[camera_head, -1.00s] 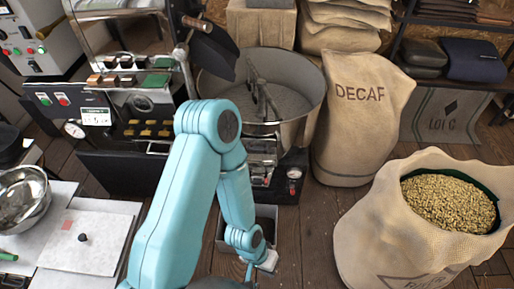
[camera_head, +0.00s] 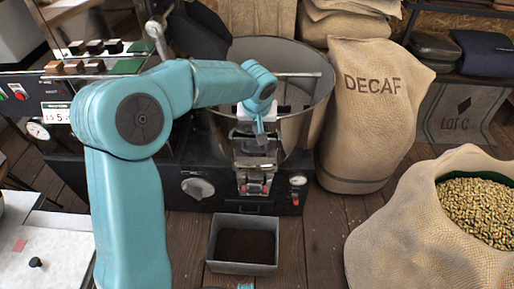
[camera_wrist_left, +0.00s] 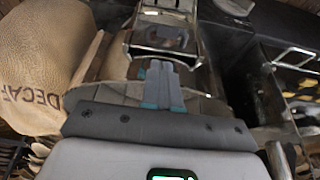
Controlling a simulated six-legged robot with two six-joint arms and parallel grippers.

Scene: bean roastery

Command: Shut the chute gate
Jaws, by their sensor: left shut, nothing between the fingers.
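The metal chute (camera_head: 254,182) stands on the front of the round cooling drum, above a grey bin. It also shows in the wrist view as a shiny metal mouth (camera_wrist_left: 162,38). I cannot tell how far its gate is open. My left gripper (camera_head: 259,138) is over the upper part of the chute, partly hiding it. In the wrist view its two fingers (camera_wrist_left: 163,84) are together and empty, pointing at the chute. I cannot tell whether they touch it.
The drum (camera_head: 322,95) rises behind the gripper. A grey bin (camera_head: 243,269) sits on the floor below the chute. A DECAF sack (camera_head: 370,130) stands right of the drum and an open bean sack (camera_head: 410,235) nearer. The wooden floor between is clear.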

